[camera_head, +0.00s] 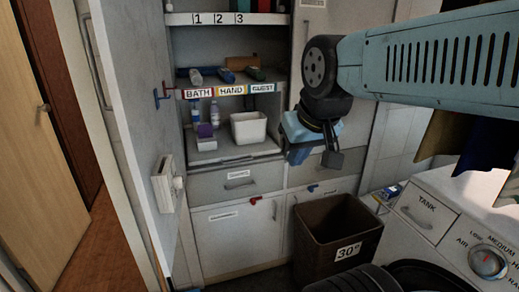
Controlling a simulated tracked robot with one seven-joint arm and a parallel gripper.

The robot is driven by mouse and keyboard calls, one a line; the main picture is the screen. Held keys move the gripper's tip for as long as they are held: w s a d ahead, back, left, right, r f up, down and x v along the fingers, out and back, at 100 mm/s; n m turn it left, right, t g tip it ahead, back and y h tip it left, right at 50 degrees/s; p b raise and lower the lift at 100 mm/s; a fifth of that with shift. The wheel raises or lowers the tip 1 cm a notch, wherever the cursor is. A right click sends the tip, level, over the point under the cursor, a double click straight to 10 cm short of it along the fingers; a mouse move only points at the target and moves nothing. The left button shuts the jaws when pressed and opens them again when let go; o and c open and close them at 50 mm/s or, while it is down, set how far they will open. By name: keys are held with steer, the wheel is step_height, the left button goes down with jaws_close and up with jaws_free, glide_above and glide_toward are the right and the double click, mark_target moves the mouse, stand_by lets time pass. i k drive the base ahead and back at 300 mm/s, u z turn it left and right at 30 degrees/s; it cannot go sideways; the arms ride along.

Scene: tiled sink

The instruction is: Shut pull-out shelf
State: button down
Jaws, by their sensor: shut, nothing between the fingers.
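A white cabinet has an open recess with shelves. Its lowest shelf board (234,160), which looks like the pull-out shelf, sits above a closed drawer (237,184). How far it sticks out is hard to tell from this angle. A white bin (248,128) and a small purple-and-white container (206,138) stand on this level. My gripper (316,158) is shut and empty. It hangs at the end of my blue-grey arm, to the right of the recess in the picture, apart from the shelf as far as I can see. My gripper hides part of the cabinet front behind it.
A brown bin (336,236) marked 30 stands on the floor in front of the cabinet. A white washing machine (441,226) is at right. A white panel (135,120) with a wall box is at left. A wooden door (38,150) stands farther left.

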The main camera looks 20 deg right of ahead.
mark_target(227, 150)
steer(key=u, duration=0.05)
steer(key=i, duration=0.9)
steer(key=z, duration=0.1)
